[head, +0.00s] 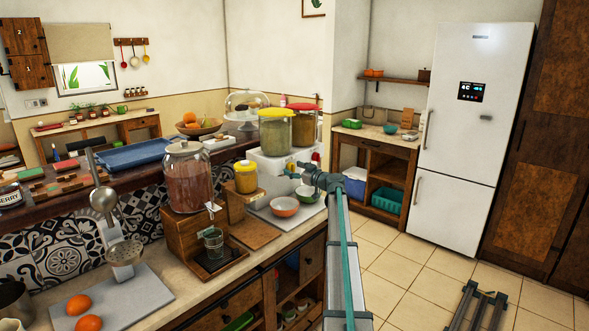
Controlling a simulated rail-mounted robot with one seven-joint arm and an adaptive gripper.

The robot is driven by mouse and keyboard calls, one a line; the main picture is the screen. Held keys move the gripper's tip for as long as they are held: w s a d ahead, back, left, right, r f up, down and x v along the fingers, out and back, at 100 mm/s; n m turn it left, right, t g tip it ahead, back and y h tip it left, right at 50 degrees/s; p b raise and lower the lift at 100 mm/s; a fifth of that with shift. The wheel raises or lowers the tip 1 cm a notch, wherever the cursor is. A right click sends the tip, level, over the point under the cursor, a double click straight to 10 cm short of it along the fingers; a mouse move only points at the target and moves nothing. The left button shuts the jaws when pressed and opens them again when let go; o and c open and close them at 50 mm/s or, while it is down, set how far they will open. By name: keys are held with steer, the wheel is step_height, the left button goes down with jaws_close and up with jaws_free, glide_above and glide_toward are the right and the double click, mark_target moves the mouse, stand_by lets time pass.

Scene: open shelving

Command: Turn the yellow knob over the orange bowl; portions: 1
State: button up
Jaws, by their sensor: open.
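The orange bowl (285,206) stands on a grey mat on the counter. It is in front of a white dispenser base (268,165) that carries two clear canisters. The left canister (276,133) has a yellow lid, the right one (305,128) a red lid. A yellow knob cannot be made out; the small yellow-lidded jar and my gripper stand close to that area. My gripper (314,178) is at the dispenser's front right, above and to the right of the orange bowl. It is open; its fingertips are small and partly merge with the dispenser behind. A red knob (315,157) shows just above it.
A white-green bowl (307,194) sits right of the orange bowl, just below my gripper. The yellow-lidded jar (246,178) and a large glass jar (188,180) on a wooden stand are to the left. Open floor (405,275) lies right of the counter.

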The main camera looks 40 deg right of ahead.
steer(key=c, duration=1.1)
steer(key=shift+f, duration=0.1)
steer(key=shift+c, duration=0.2)
steer(key=shift+b, duration=0.35)
steer(key=shift+f+m+b, duration=0.15)
steer(key=shift+m+b, duration=0.45)
steer(key=shift+b, duration=0.05)
steer(key=m+b, duration=0.2)
steer(key=shift+b, duration=0.35)
steer(key=m+b, duration=0.2)
steer(key=m, duration=0.2)
steer(key=shift+g+b, duration=0.4)
steer(key=m, duration=0.4)
steer(key=shift+r+m+y+b, duration=0.3)
steer(key=shift+b, duration=0.05)
steer(key=m, duration=0.5)
steer(key=shift+d+y+p, duration=0.1)
steer(key=shift+y+p, duration=0.3)
